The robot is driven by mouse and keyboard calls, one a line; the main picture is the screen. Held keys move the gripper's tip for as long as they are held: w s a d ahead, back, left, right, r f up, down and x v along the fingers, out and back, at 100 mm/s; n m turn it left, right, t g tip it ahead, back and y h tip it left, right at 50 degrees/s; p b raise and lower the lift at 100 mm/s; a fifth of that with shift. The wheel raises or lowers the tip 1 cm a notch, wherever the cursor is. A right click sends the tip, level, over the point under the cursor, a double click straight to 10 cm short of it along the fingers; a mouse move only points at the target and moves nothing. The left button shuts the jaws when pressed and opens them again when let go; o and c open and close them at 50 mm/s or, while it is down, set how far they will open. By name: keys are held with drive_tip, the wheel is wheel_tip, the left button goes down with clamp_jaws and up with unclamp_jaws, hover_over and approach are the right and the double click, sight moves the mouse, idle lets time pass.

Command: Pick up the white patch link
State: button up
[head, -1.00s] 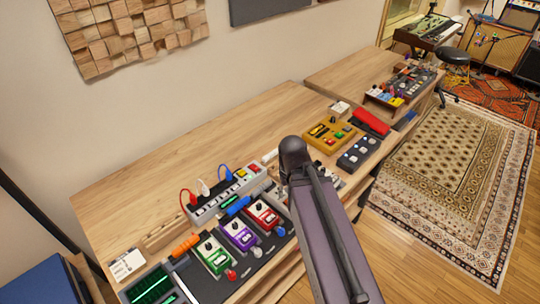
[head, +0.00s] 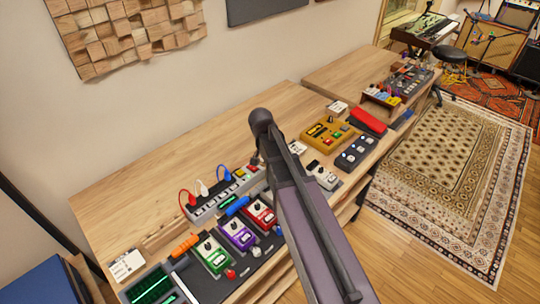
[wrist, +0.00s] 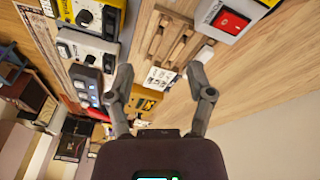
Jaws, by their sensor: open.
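I cannot clearly make out the white patch link in the current views. In the head view my arm covers the part of the bench by the power strip where a small white piece showed earlier. In the wrist view a small pale piece (wrist: 205,53) shows close to the right fingertip; I cannot tell whether it is the link. My gripper (wrist: 160,71) is open, its two fingers apart with nothing seen held between them. It is over the wooden bench (wrist: 265,75), near a slotted wooden rack (wrist: 168,45). In the head view the fingers are mostly hidden by my arm.
A power strip (head: 205,211) with red, white and blue plugs stands left of my arm. Green (head: 213,256), purple (head: 238,236) and red pedals (head: 261,214) sit in front of it. A yellow pedal unit (head: 326,135) is to the right. The bench's back left is clear.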

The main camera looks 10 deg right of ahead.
drive_tip(key=w+a+m, duration=0.1)
drive_tip(key=w+m, duration=0.1)
drive_tip(key=w, duration=0.3)
drive_tip(key=w+a+r+m+t+h, duration=0.1)
drive_tip(key=w+m, duration=0.1)
drive_tip(key=w, duration=0.4)
drive_tip(key=shift+a+r+m+h, duration=0.3)
drive_tip(key=shift+a, duration=0.1)
drive_tip(key=shift+f, duration=0.1)
drive_tip(key=b+x, duration=0.7)
drive_tip(key=x, duration=0.1)
drive_tip(key=shift+d+f, duration=0.1)
drive_tip(key=shift+f, duration=0.1)
drive_tip(key=shift+f+b, duration=0.1)
drive_tip(key=shift+b, duration=0.25)
drive_tip(key=b+x, duration=0.2)
drive_tip(key=x, duration=0.1)
drive_tip(key=shift+s+b, duration=0.35)
drive_tip(key=shift+b, duration=0.05)
drive_tip(key=shift+b+x, duration=1)
drive_tip(key=shift+x, duration=0.1)
clamp_jaws()
